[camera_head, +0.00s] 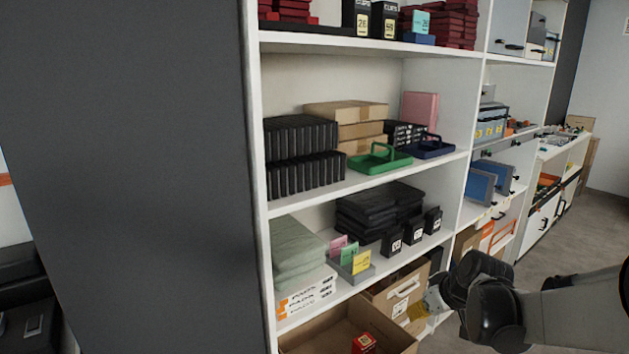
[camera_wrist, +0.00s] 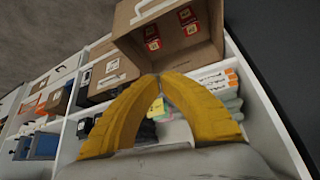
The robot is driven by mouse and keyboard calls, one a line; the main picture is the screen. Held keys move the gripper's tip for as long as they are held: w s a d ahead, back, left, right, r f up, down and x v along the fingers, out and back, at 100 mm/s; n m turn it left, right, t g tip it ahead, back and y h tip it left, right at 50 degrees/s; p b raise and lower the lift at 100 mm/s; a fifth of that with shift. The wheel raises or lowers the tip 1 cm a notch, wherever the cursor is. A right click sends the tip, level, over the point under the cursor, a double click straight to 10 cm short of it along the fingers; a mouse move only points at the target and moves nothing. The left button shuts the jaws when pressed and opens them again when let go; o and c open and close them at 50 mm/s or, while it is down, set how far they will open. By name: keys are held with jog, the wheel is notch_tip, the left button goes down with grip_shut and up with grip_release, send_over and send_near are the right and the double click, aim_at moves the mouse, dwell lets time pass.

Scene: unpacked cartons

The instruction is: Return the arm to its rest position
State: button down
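My arm reaches in from the right in the head view, with my gripper (camera_head: 424,306) in front of the lower shelf, near the cartons. Only a little of its yellow fingers shows there. In the wrist view my gripper (camera_wrist: 160,76) has both curved yellow fingers bent inward, with their tips together. Nothing shows held between them. The fingertips appear close to an open carton (camera_wrist: 128,50), but I cannot tell whether they touch it.
An open carton (camera_head: 318,331) with a red box (camera_head: 365,343) stands at the bottom shelf. A labelled carton (camera_head: 393,297) is beside it. The white shelving (camera_head: 455,164) holds black cases, a green caddy (camera_head: 380,159) and folders. Open floor (camera_head: 566,247) lies at the right.

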jog(key=s+a+r+m+h, duration=0.1)
jog(key=s+r, duration=0.3)
jog(key=s, duration=0.8)
jog(key=s+a+r+m+t+h, duration=0.1)
jog(key=s+a+r+m, duration=0.2)
jog(key=s, duration=0.9)
jog(key=shift+s+a+r+h, duration=0.2)
jog(key=shift+a+r+h, duration=0.1)
jog(key=shift+a+r, duration=0.5)
